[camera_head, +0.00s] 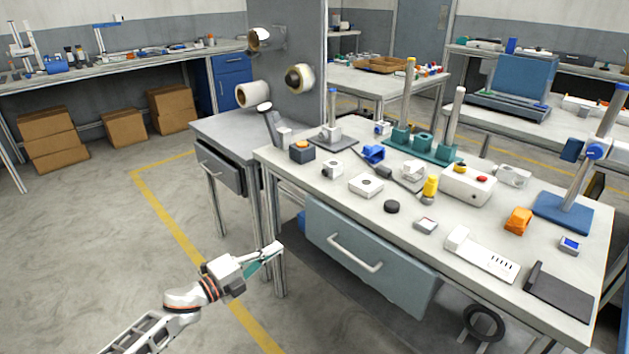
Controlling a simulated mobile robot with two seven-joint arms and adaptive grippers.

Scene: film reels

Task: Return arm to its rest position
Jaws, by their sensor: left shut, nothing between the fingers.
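My left arm (185,298) comes in from the lower left. Its gripper (274,250) is shut and empty, held in front of the front left leg of the workbench (330,190), below the level of the bench top. The fingers point to the right and a little up. My right arm and gripper are not in view. Film reels (299,78) and (253,94) sit on the grey upright panel behind the bench, with another roll (259,38) above them.
The workbench carries a green base with posts (420,146), a control box with buttons (468,185), an orange part (518,221) and a blue stand (565,212). A drawer (370,262) with a white handle juts from its front. Open floor (90,230) lies to the left.

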